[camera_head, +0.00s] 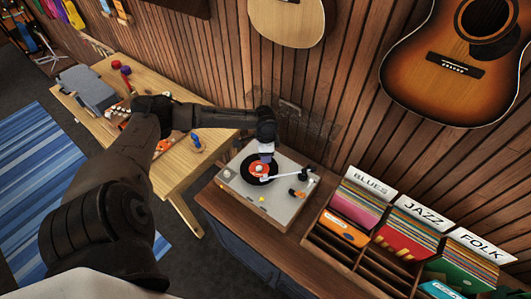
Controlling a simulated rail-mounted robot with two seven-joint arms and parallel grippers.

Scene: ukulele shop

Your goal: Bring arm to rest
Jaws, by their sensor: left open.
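My left arm comes in from the lower left and bends over the wooden table. Its gripper (265,158) points down above the record player (238,203), near the middle of the record. The gripper is small in the picture; its jaws are open. A black record with an orange-red label (258,171) lies on the player, partly hidden by the gripper. The white tonearm (285,177) reaches across from the right towards the record. I cannot tell whether the gripper touches anything. My right gripper is not in view.
A wooden record crate (375,272) with BLUES, JAZZ and FOLK dividers stands right of the player on the counter (255,240). A wooden table (183,172) with tools stands at left. Guitars (458,60) hang on the slatted wall behind. A blue striped rug (35,165) covers the floor.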

